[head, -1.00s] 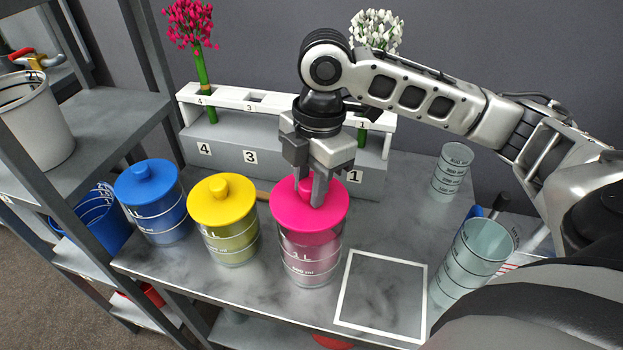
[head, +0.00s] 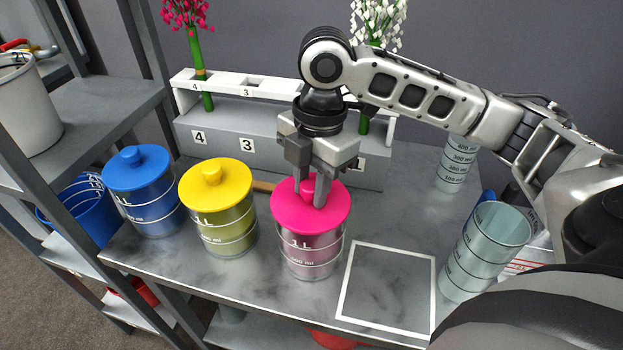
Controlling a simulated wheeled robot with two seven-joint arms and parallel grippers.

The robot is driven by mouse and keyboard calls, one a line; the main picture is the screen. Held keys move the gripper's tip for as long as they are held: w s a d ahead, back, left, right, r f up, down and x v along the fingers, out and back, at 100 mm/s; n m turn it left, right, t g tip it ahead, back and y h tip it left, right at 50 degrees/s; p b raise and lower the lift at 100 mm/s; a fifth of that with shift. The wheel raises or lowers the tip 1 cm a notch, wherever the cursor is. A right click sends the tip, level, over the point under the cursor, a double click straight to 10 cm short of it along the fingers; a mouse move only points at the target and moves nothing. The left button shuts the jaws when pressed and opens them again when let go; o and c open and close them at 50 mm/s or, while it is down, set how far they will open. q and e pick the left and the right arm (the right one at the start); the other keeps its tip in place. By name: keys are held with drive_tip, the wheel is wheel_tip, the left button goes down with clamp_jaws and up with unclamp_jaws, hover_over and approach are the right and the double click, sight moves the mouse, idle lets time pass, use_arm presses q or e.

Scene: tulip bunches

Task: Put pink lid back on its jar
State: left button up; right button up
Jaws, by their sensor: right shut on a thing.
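The pink lid (head: 285,217) sits over the mouth of its clear jar (head: 311,260), which stands on the grey bench. The lid looks level and lined up with the jar; whether it is fully seated I cannot tell. My right gripper (head: 322,192) comes down from above, with its fingers shut on the knob of the pink lid. The fingers partly hide the knob. My left gripper is not in view.
Jars with a yellow lid (head: 215,186) and a blue lid (head: 137,166) stand to the left. A white square outline (head: 388,287) on the bench is empty. A clear beaker (head: 487,250) stands at right. The numbered flower rack (head: 222,147) is behind.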

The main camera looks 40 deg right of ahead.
drive_tip(key=shift+f, duration=0.1)
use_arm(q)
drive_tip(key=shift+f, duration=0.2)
use_arm(e)
drive_tip(key=o, duration=1)
drive_tip(key=shift+o, duration=0.2)
use_arm(q)
drive_tip(key=p, duration=0.1)
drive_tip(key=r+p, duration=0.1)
drive_tip(key=p, duration=0.1)
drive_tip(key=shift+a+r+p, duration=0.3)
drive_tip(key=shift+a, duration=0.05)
use_arm(e)
wheel_tip(320, 180, up, 16)
drive_tip(key=d, duration=0.2)
drive_tip(key=shift+w, duration=0.2)
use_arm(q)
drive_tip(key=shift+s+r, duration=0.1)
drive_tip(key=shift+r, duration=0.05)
